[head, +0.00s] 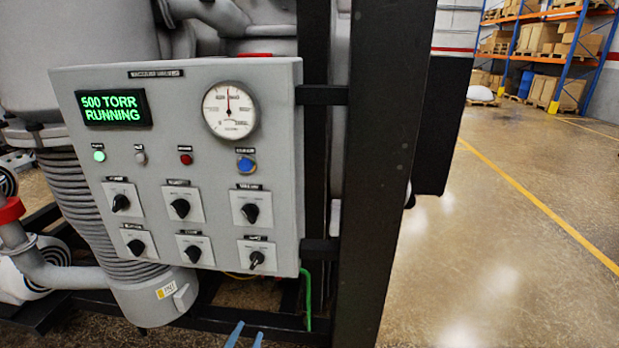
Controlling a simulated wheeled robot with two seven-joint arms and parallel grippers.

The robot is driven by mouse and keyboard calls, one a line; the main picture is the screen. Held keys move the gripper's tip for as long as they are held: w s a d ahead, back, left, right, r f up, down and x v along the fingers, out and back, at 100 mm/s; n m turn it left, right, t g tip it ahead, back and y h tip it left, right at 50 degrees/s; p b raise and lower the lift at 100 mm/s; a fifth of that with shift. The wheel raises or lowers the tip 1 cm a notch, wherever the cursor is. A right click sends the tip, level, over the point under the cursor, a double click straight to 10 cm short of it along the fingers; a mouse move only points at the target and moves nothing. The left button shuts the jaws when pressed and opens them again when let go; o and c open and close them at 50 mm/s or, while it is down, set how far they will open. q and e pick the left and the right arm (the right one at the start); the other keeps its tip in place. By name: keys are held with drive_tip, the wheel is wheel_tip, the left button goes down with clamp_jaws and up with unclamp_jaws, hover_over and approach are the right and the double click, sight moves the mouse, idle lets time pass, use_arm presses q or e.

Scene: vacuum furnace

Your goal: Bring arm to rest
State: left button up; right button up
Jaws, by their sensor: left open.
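My left gripper (246,335) shows only by its two blue fingertips at the bottom edge of the head view. The fingertips are apart, with nothing seen between them. They are below the grey control panel (215,105) and look clear of it in the picture. The rest of the left arm is out of frame. My right gripper is not in view. The panel's display (113,108) reads "500 TORR RUNNING" in green. The green lamp (99,156) at the left is lit.
The panel carries a round gauge (230,111), a blue button (245,165) and several black rotary knobs. A black upright post (385,150) stands right of it. Ribbed pipework (75,190) is at the left. Open floor (500,240) lies to the right, with shelving (560,45) far behind.

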use_arm(q)
drive_tip(key=s+f+n+g, duration=0.1)
drive_tip(key=s+f+g, duration=0.2)
drive_tip(key=s+f, duration=0.35)
drive_tip(key=s+a+f+g, duration=0.15)
drive_tip(key=s+f, duration=0.25)
drive_tip(key=f, duration=0.6)
drive_tip(key=s+f+n+g, duration=0.1)
drive_tip(key=s+f+g, duration=0.2)
drive_tip(key=s+f, duration=0.35)
drive_tip(key=s+f+g, duration=0.3)
drive_tip(key=s+f, duration=0.2)
drive_tip(key=s, duration=0.5)
drive_tip(key=s+a+f+n+g, duration=0.1)
drive_tip(key=s+f+g, duration=0.2)
drive_tip(key=s, duration=0.7)
wheel_tip(320, 180, down, 2)
drive_tip(key=shift+a+f+n+y, duration=0.15)
drive_tip(key=shift+n+y, duration=0.15)
drive_tip(key=shift+w, duration=0.1)
idle(2.1)
